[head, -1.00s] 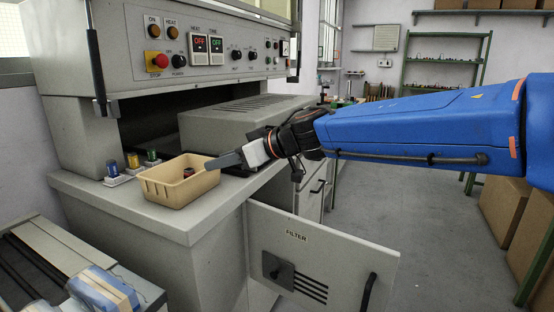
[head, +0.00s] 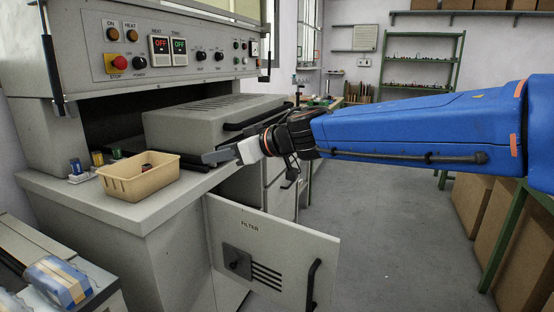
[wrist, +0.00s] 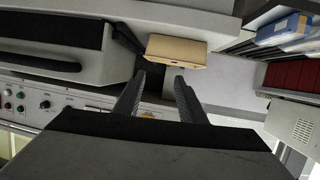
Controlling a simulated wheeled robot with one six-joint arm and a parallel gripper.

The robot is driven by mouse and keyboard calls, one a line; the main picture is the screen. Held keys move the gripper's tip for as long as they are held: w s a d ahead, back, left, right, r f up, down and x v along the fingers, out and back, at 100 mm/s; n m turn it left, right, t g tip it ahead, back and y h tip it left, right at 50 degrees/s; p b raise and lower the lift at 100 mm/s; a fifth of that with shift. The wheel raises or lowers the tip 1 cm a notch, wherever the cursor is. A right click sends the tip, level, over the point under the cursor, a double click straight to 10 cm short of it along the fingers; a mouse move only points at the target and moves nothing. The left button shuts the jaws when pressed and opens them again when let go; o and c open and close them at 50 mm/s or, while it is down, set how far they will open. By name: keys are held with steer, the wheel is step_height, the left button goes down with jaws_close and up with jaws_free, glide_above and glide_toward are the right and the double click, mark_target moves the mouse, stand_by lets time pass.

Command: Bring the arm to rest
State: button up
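My blue arm (head: 410,125) reaches in from the right in the head view. My gripper (head: 210,157) is at its end, just right of a tan bin (head: 128,188) and a little above counter height. The bin stands on the grey machine's counter with a small dark item (head: 147,167) in it. In the wrist view the two fingers of my gripper (wrist: 160,76) stand apart with nothing between them. The tan bin (wrist: 177,52) shows beyond the fingertips.
Small coloured parts (head: 97,158) stand behind the bin. The FILTER door (head: 270,255) hangs open below the counter, its handle jutting toward the aisle. A green shelf (head: 420,68) stands at the back, with boxes at right. The floor (head: 370,230) between is clear.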

steer(key=w+d+r+m+t+h, duration=0.15)
steer(key=d+m+t+h, duration=0.25)
steer(key=d, duration=0.8)
steer(key=w+d+m+t+h, duration=0.2)
steer(key=d+m+t+h, duration=0.15)
steer(key=d, duration=0.95)
steer(key=s+d+f+m+h, duration=0.2)
steer(key=s+d+f+h, duration=0.15)
steer(key=d, duration=0.55)
steer(key=s+d+f+m+g+h, duration=0.3)
steer(key=s+d+f+g, duration=0.2)
steer(key=s+d+f, duration=0.65)
steer(key=s+a+f+g+y, duration=0.1)
steer(key=s+f+g, duration=0.3)
steer(key=s+f, duration=0.8)
steer(key=s+a, duration=0.1)
steer(key=s, duration=0.2)
steer(key=shift+s+a+y, duration=0.3)
steer(key=shift+s+a, duration=0.05)
steer(key=shift+s, duration=0.05)
